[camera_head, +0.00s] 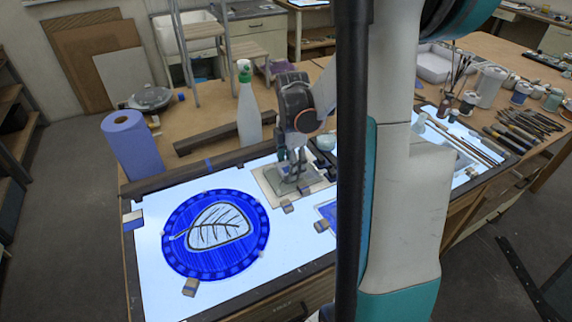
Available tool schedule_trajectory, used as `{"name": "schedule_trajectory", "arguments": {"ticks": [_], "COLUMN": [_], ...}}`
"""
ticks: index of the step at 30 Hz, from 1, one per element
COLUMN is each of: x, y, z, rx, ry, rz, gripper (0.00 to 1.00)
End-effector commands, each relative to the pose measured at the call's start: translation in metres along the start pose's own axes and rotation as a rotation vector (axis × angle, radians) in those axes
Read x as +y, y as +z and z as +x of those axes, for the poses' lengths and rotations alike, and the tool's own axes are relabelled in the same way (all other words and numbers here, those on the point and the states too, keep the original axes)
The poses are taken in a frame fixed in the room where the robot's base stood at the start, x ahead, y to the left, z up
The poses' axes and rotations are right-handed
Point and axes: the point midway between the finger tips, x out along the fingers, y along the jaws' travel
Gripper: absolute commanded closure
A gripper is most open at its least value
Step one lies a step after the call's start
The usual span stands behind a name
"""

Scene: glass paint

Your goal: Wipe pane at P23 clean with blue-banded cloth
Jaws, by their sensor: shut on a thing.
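My gripper (292,157) points down over a small square pane (267,181) on the lit table, right of the round blue leaf pane. It is shut on a small greyish thing, apparently the cloth (291,174), which is low at the pane's surface. I cannot make out a blue band on it, nor whether it touches the glass. The fingers and cloth hide the middle of the pane. No P23 label is readable.
The round blue leaf pane (215,235) lies left, with small blocks (190,287) around it. A spray bottle (247,110) and blue paper roll (133,147) stand behind. My arm hides the table's middle right. Brushes and jars (490,85) crowd the right.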

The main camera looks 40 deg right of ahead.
Motion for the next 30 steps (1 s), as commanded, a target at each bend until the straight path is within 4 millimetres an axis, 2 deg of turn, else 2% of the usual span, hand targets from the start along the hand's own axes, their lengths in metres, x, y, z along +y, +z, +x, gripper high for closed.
{"name": "schedule_trajectory", "arguments": {"ticks": [20, 26, 30], "x": [-0.007, -0.007, -0.007], "y": [0.034, 0.029, 0.019], "z": [0.000, 0.000, -0.001], "rx": [-0.002, -0.002, -0.001], "ry": [-0.001, -0.001, 0.000], "rz": [0.002, 0.000, -0.001], "gripper": [0.70, 0.70, 0.70]}}
